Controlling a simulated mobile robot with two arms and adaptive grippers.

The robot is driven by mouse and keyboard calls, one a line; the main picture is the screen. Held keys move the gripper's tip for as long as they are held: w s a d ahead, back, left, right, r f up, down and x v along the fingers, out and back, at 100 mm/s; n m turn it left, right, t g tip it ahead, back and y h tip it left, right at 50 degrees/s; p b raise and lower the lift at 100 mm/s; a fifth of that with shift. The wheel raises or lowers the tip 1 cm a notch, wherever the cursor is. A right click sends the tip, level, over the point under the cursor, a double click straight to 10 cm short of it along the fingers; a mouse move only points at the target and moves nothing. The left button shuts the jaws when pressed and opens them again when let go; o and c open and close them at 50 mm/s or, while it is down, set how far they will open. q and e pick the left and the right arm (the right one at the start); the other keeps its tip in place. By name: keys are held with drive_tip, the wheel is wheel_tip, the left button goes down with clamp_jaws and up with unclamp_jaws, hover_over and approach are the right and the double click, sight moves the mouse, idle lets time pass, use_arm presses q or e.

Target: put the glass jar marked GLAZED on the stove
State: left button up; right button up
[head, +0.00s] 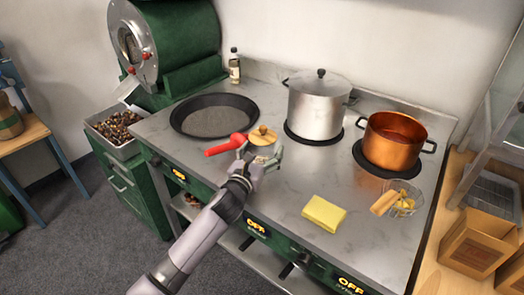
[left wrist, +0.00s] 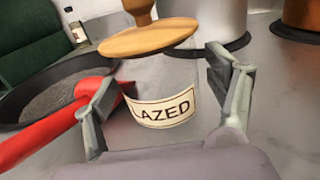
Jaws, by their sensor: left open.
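The glass jar (head: 263,150) has a round wooden lid with a knob and sits over the front left part of the grey stove top (head: 300,172). In the left wrist view its pale label (left wrist: 165,109) reads "LAZED"; the first letter is out of sight. My left gripper (head: 260,156) is open, with one finger on each side of the jar; a gap shows on the right finger's side. Whether the left finger touches the glass cannot be told. My right gripper is not in view.
A dark pan (head: 214,117) with a red handle (head: 226,145) lies close left of the jar, its handle beside my left finger. A steel pot (head: 315,108) and a copper pot (head: 392,142) stand behind. A yellow cloth (head: 324,213) and a small glass bowl (head: 405,203) lie right.

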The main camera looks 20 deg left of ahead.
use_arm(q)
drive_tip(key=shift+s+r, duration=0.1)
drive_tip(key=shift+s, duration=0.05)
drive_tip(key=s, duration=0.7)
drive_tip(key=s+a, duration=0.1)
drive_tip(key=s, duration=0.3)
drive_tip(key=shift+s, duration=0.35)
